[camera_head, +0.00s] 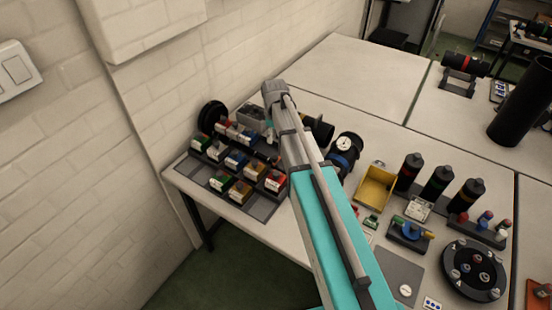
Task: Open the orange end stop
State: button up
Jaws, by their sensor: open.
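My arm, with a teal link and grey joints, reaches from the bottom edge up across the near table. My gripper does not show clearly; the arm's far end points away towards the wall and hides what is behind it. A dark cylinder (345,152) with a white dial gauge (344,144) and a blue band lies just right of my arm. A black round part (320,129) shows beside it, partly covered by the arm. I cannot pick out the orange end stop with certainty.
Left of my arm is a rack (260,205) of coloured blocks by the wall. To the right are a yellow bin (375,188), several black bottles (437,182), a blue-and-yellow fitting (409,230) and a round black tray (466,289). The far tabletop (355,75) is mostly clear.

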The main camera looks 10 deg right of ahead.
aim_at(275, 157)
jog(key=shift+f+b, duration=5.1)
jog(key=shift+f, duration=0.3)
grip_shut()
jog(key=shift+d, duration=0.15)
jog(key=shift+r, duration=0.1)
